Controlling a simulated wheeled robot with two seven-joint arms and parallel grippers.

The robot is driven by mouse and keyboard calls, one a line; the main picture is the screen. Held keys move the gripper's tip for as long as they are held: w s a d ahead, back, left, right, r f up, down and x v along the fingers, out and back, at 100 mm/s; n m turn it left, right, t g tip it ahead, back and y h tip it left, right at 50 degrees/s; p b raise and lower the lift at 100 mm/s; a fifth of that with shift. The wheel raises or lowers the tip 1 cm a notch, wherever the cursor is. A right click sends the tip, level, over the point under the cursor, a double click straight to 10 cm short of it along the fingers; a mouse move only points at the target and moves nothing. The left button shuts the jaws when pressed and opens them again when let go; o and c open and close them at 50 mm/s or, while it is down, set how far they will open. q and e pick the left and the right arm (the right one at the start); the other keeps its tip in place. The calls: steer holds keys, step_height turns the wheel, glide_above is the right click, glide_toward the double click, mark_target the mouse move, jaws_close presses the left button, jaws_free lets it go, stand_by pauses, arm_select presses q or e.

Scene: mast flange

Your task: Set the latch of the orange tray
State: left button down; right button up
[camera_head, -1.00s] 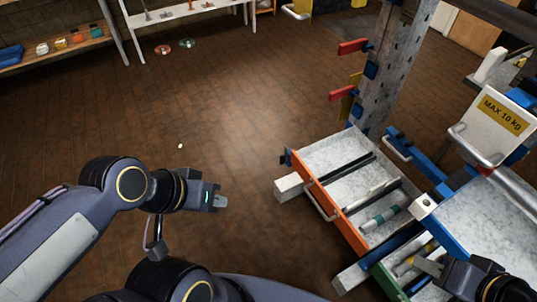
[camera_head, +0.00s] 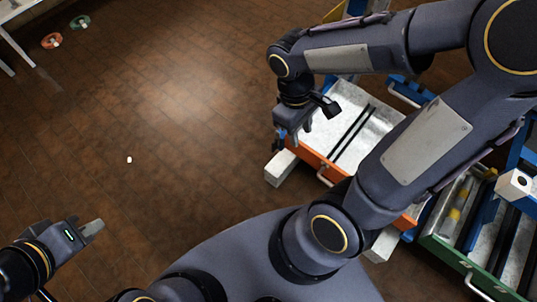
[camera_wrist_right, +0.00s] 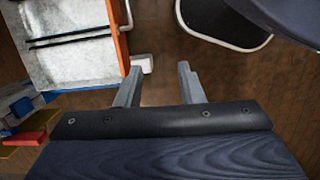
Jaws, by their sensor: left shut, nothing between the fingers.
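The orange tray (camera_head: 325,169) is pulled out, with a pale speckled floor and an orange front; my right arm covers much of it. It also shows at the upper left of the right wrist view (camera_wrist_right: 117,35). My right gripper (camera_head: 279,146) hangs at the tray's left front corner. In the right wrist view its fingers (camera_wrist_right: 158,88) are apart with nothing between them. A small blue piece (camera_head: 282,133) shows beside the fingers; I cannot tell if it is the latch. My left gripper (camera_head: 93,228) is shut and empty over the floor, far left of the tray.
A green-fronted tray (camera_head: 455,258) with parts stands at the lower right. A white beam end (camera_head: 281,168) juts out below the orange tray. Red (camera_wrist_right: 30,137) and blue pieces lie at the left of the right wrist view. The floor to the left is mostly clear.

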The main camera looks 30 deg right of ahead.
steer(key=w+f+n+h+b, duration=0.4)
steer(key=w+f+h+b, duration=0.15)
steer(key=f, duration=0.65)
steer(key=w+f+n+h+b, duration=0.4)
steer(key=f+n+h+b, duration=0.15)
steer(key=f, duration=0.65)
steer(key=n+t+h+b, duration=0.5)
steer(key=n+t+b, duration=0.4)
glide_toward(272, 148)
steer(key=d, duration=0.2)
steer(key=x, duration=0.2)
steer(key=b+x, duration=0.1)
steer(key=x, duration=0.4)
steer(key=shift+w+d+r, duration=0.2)
steer(key=shift+w+d, duration=0.05)
steer(key=shift+w, duration=0.2)
jaws_close()
